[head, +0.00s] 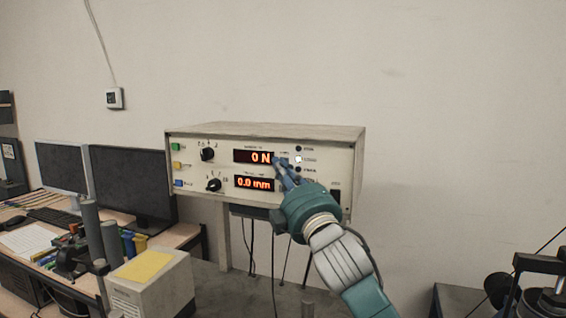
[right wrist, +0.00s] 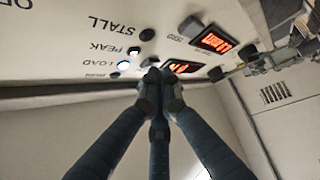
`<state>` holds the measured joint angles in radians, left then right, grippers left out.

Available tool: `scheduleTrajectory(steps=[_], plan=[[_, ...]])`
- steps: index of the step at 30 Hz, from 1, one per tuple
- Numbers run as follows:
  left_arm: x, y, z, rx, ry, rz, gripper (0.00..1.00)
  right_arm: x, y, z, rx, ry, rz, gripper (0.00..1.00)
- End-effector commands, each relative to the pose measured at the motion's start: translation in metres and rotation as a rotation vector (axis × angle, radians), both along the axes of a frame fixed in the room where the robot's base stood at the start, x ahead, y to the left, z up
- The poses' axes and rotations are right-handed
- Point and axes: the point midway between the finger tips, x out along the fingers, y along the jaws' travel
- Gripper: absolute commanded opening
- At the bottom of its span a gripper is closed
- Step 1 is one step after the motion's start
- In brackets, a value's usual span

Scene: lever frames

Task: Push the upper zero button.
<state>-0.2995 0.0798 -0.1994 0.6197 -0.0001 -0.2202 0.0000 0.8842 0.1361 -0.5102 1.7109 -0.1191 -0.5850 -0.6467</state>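The instrument box (head: 225,131) has an upper display (head: 253,157) reading 0 N and a lower display (head: 253,182) reading 0.0 mm. My right gripper (head: 281,164) is at the panel just right of the upper display. In the right wrist view its blue fingers (right wrist: 155,78) are drawn together, with nothing held. Their tips cover the spot beside the upper display (right wrist: 183,66), so the upper zero button is hidden; I cannot tell whether they touch it. The lower zero button (right wrist: 190,26) shows, dark, beside the lower display (right wrist: 213,42). My left gripper is not in view.
Right of the fingertips is a column of indicator lamps, one lit white (head: 299,159). Two knobs (head: 208,154) and coloured buttons are on the panel's left. A desk with monitors (head: 135,183) and a box with a yellow top (head: 143,266) stand lower left.

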Motion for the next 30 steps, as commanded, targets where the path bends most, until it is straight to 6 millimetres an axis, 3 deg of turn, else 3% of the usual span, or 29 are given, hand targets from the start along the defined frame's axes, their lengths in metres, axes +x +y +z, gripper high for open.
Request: scheduleTrajectory(steps=[30], plan=[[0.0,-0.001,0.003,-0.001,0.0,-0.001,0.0,-0.022,0.009,-0.001,0.0,0.001,0.0,0.0]])
